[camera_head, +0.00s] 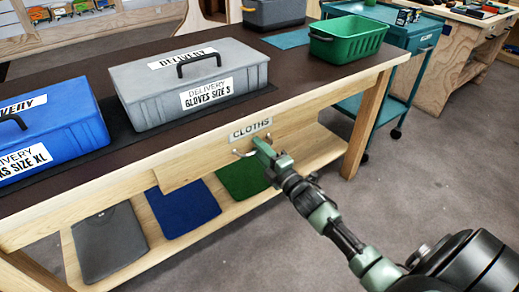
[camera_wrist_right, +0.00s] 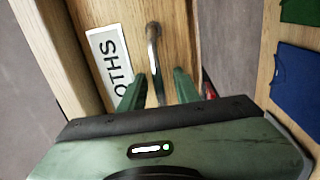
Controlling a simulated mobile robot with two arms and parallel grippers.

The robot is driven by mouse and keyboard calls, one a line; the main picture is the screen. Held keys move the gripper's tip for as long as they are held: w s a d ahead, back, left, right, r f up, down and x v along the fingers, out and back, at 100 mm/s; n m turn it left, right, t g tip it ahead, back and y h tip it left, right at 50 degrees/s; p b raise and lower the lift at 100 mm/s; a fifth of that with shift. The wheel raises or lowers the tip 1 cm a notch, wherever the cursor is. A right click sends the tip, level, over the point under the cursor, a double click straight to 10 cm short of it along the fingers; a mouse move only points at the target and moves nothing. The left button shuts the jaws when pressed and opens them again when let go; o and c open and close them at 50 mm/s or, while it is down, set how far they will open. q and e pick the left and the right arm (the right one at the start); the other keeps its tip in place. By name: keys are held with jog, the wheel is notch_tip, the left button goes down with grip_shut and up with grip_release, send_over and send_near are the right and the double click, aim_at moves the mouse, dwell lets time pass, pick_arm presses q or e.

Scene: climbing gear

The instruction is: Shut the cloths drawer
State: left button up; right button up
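The cloths drawer's pale wood front (camera_head: 213,160) is in the table's long side, below the tabletop, with a "CLOTHS" label (camera_head: 251,129) on it. The label also shows in the wrist view (camera_wrist_right: 108,62), beside the metal bar handle (camera_wrist_right: 153,50). My right gripper (camera_head: 262,150) is at the handle. In the wrist view its two green fingers (camera_wrist_right: 158,88) stand apart, one on each side of the handle, with a visible gap. How far the drawer is out is hard to tell. My left gripper is not in view.
On the tabletop stand a grey box (camera_head: 190,88), a blue box (camera_head: 50,125) and a green basket (camera_head: 345,40). Grey, blue and green cloth-like mats (camera_head: 182,208) lie on the lower shelf. A teal cart (camera_head: 408,45) stands at the right. Floor before the table is clear.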

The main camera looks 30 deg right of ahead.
jog(key=shift+s, duration=0.15)
